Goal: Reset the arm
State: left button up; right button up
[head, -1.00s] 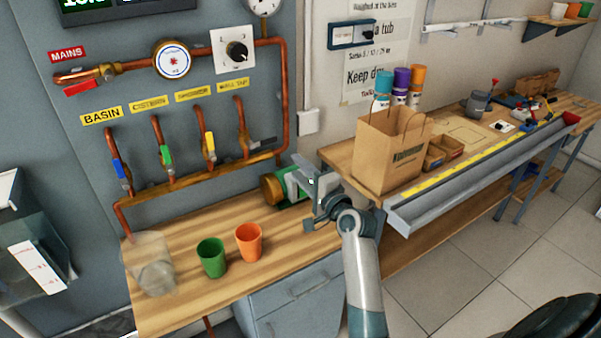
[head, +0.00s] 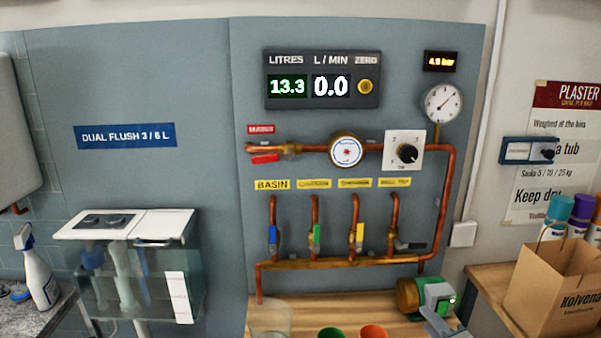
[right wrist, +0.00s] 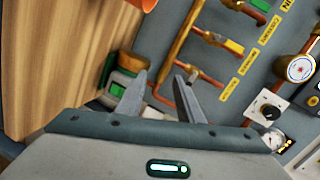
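My right gripper (right wrist: 158,88) shows in the right wrist view with its two grey fingers apart and nothing between them. My left gripper is in neither view.
A pipe board with copper pipes (head: 340,262) and coloured valve levers stands behind the wooden bench (head: 393,330). A clear jug (head: 270,318), green cup (head: 331,333) and orange cup (head: 374,332) stand there. A paper bag (head: 548,290) is at right, a clear cistern (head: 130,285) at left.

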jog(key=s+a+f+n+g, duration=0.35)
jog(key=s+f, duration=0.25)
jog(key=s, duration=0.2)
jog(key=s+a+f+n+g, duration=0.2)
jog(key=s+a+f+n, duration=0.25)
jog(key=s+f, duration=0.3)
jog(key=s+a+f+n+g+h, duration=0.1)
jog(key=s+f+n+g, duration=0.25)
jog(key=s, duration=0.85)
jog(key=s+a+f+n+g+h, duration=0.1)
jog(key=s+f+n+g, duration=0.2)
jog(key=s, duration=0.9)
notch_tip(320, 180, down, 27)
jog(key=n, duration=0.1)
jog(key=s+d+f+g+b, duration=0.1)
jog(key=s+d+f+g, duration=0.1)
jog(key=s+f, duration=1.7)
jog(key=shift+d, duration=0.65)
